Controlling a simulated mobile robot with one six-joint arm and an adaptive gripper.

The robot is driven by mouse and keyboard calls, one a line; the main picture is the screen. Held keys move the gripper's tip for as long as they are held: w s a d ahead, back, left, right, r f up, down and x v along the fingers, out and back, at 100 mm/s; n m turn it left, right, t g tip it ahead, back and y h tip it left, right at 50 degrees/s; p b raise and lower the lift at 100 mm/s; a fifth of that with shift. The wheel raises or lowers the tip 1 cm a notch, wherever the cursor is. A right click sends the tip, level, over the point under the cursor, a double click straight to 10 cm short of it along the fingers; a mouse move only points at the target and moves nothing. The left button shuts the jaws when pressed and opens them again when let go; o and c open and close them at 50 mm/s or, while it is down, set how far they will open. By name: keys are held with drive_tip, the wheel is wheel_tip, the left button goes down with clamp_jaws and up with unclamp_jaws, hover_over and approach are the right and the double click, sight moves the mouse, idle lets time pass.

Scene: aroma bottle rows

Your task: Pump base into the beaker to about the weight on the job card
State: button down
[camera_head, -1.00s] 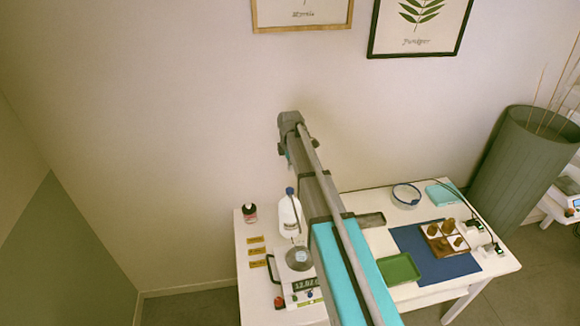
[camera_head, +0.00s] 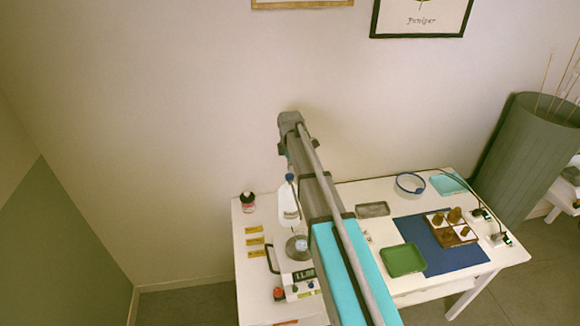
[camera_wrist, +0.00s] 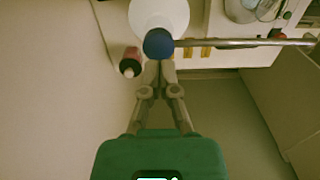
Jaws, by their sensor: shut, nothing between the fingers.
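The white base bottle (camera_head: 288,205) stands at the back left of the table with a blue pump head (camera_head: 289,178) on top. In the wrist view the pump head (camera_wrist: 158,43) sits just ahead of my gripper (camera_wrist: 158,70), whose fingers are together and empty. Fingertips and pump head overlap in view; I cannot tell whether they touch. A metal spout (camera_wrist: 240,42) runs right from the head. The glass beaker (camera_head: 297,246) is on the scale (camera_head: 292,264), in front of the bottle. The scale's lit display (camera_head: 304,275) is partly hidden by my arm. I cannot make out a job card.
A dark small bottle (camera_head: 248,202) stands left of the base bottle, with yellow labels (camera_head: 254,241) in front. A red-topped jar (camera_head: 279,294) is near the scale. A green tray (camera_head: 403,260) and blue mat (camera_head: 445,255) lie to the right.

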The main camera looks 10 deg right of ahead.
sight(290, 176)
drive_tip(key=shift+f+b, duration=0.95)
drive_tip(key=shift+f, duration=0.3)
drive_tip(key=shift+f+b, duration=0.9)
drive_tip(key=shift+b, duration=0.1)
drive_tip(key=shift+s, duration=0.15)
drive_tip(key=shift+r, duration=0.2)
wheel_tip(290, 176, up, 14)
drive_tip(key=p, duration=1.4)
drive_tip(key=shift+f, duration=0.1)
